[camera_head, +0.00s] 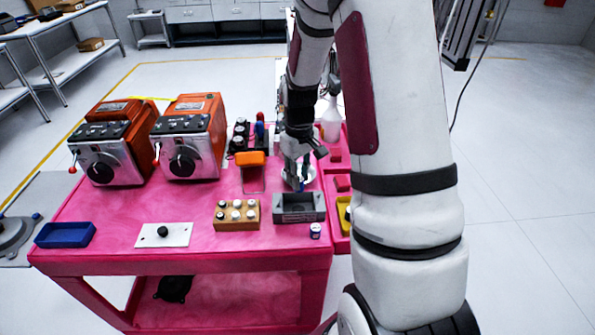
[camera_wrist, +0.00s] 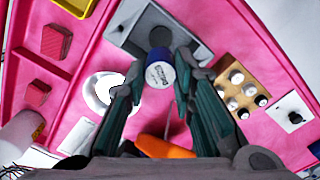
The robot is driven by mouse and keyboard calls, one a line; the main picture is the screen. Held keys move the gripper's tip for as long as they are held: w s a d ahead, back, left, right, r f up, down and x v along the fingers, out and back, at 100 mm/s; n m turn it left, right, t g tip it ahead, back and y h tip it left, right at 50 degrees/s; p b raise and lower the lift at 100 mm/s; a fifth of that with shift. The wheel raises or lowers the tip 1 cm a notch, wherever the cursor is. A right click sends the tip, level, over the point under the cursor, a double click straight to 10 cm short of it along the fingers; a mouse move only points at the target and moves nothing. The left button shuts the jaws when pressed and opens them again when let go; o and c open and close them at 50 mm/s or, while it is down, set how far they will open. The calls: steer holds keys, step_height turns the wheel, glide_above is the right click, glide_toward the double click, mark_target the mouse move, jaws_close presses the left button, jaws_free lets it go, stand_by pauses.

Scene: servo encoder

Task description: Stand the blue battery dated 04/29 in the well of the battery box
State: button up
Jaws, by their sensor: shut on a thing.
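My gripper (camera_wrist: 160,68) is shut on a blue battery (camera_wrist: 159,75) with white print; its date is too small to read. In the head view my gripper (camera_head: 297,183) is over the cart, just behind the grey battery box (camera_head: 313,216). In the wrist view the box (camera_wrist: 122,27) lies beyond the fingertips, and a dark round shape (camera_wrist: 160,37), possibly its well, shows just past the battery. The battery appears above the box's near side; whether it touches the box cannot be told. Another white and blue battery (camera_head: 315,231) stands in front of the box.
A wooden block (camera_head: 222,222) with several batteries sits left of the box. A white plate with a black knob (camera_head: 163,232) and a blue tray (camera_head: 66,235) lie farther left. An orange-topped item (camera_head: 251,159) and two orange machines (camera_head: 188,136) stand behind. A yellow bin (camera_head: 343,209) is at right.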

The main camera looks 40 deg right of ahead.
steer(key=shift+f+b, duration=1.1)
steer(key=shift+f, duration=1.25)
steer(key=shift+f, duration=0.35)
steer(key=shift+f+b, duration=0.3)
steer(key=shift+f+b, duration=0.65)
steer(key=shift+f, duration=1.05)
steer(key=o, duration=1)
steer(key=shift+a, duration=0.1)
steer(key=shift+c, duration=0.3)
steer(key=shift+s+r, duration=0.1)
steer(key=shift+r, duration=0.05)
